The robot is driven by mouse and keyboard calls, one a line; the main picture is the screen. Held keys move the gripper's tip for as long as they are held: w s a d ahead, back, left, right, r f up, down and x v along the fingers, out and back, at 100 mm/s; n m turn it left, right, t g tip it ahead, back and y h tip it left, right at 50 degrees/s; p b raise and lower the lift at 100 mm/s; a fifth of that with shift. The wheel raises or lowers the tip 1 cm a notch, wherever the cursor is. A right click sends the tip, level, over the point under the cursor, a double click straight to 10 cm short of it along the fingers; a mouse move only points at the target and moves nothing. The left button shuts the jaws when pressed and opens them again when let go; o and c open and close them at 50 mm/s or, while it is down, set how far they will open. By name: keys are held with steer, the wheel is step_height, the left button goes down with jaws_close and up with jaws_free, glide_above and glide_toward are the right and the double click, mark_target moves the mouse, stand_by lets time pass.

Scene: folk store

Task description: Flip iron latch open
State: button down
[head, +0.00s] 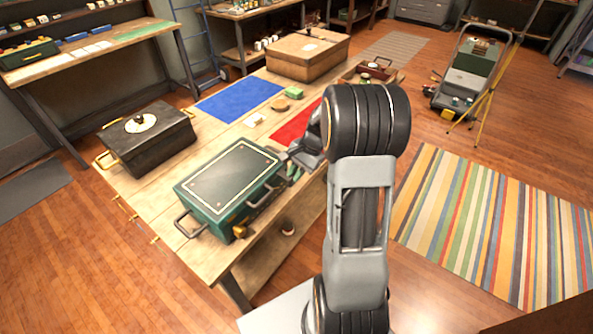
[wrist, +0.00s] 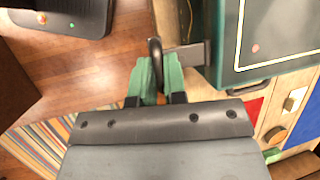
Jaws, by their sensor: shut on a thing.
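A green box (head: 232,180) with a flat, pale-bordered lid stands on the wooden workbench; its edge also shows in the wrist view (wrist: 228,50). A dark iron latch (wrist: 188,54) sticks out from the box's side toward my gripper and ends in a rounded upright piece. My gripper (wrist: 156,72) has green fingers, closed on that end piece. In the head view my gripper (head: 294,168) is at the box's right end, partly hidden by my arm, and the latch cannot be made out there. The lid looks shut.
A black chest (head: 150,148) with brass handles stands to the left on the workbench (head: 150,205). A blue mat (head: 238,98), a red mat (head: 296,124) and a brown case (head: 300,60) lie beyond the box. A striped rug (head: 490,235) covers open floor at right.

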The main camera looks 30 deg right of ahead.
steer(key=shift+w, duration=0.1)
steer(key=c, duration=1.2)
jaws_free()
steer(key=shift+r, duration=0.1)
steer(key=v, duration=1.3)
steer(key=shift+r, duration=0.3)
steer(key=shift+d, duration=0.1)
